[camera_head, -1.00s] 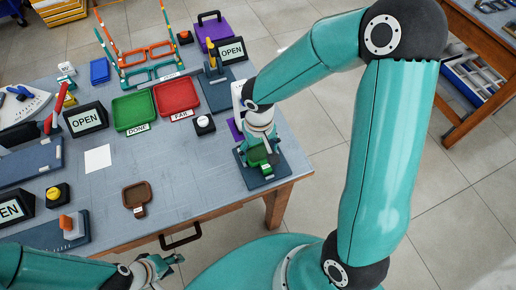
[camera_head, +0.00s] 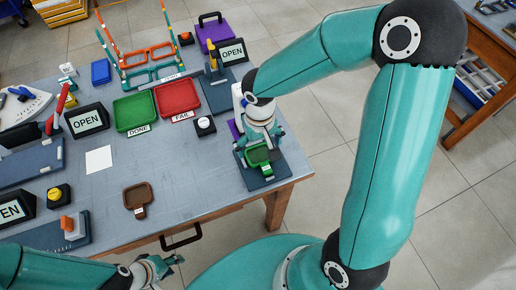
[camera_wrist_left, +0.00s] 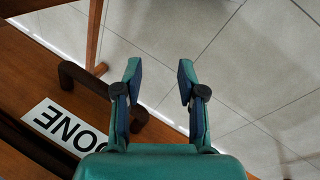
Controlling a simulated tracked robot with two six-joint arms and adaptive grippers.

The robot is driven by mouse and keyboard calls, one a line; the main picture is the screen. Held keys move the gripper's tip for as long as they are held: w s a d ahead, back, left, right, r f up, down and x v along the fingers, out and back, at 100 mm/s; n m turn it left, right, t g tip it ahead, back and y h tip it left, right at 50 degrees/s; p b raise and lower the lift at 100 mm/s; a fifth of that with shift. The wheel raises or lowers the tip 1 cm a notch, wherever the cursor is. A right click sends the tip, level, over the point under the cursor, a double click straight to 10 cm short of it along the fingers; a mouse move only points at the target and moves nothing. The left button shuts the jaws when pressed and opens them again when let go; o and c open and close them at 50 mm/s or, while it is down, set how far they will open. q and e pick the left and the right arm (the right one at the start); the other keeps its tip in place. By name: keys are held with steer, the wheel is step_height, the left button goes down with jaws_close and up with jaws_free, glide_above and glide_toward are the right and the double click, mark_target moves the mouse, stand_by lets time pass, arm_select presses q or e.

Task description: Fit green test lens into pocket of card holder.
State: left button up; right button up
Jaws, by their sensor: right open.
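The green test lens (camera_head: 259,156), a small paddle with a pale label, is at the dark blue-grey holder (camera_head: 266,182) near the right table corner. I cannot tell how deep it sits in a pocket. My right gripper (camera_head: 262,143) is open just above and behind the lens, with its fingers apart beside it; the arm hides part of the holder. My left gripper (camera_head: 168,264) is low in front of the table edge. In the left wrist view it is open and empty (camera_wrist_left: 159,76), above floor and table edge.
A brown paddle (camera_head: 138,197) lies near the front edge, above a dark drawer handle (camera_head: 182,239). Green (camera_head: 134,112) and red (camera_head: 177,96) trays, a white card (camera_head: 99,159) and a black button box (camera_head: 205,125) stand further back. The table middle is clear.

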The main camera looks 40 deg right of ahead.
mark_target(259, 154)
step_height(259, 154, up, 10)
steer(key=shift+f+p, duration=0.25)
steer(key=shift+p, duration=0.05)
stand_by(0.4)
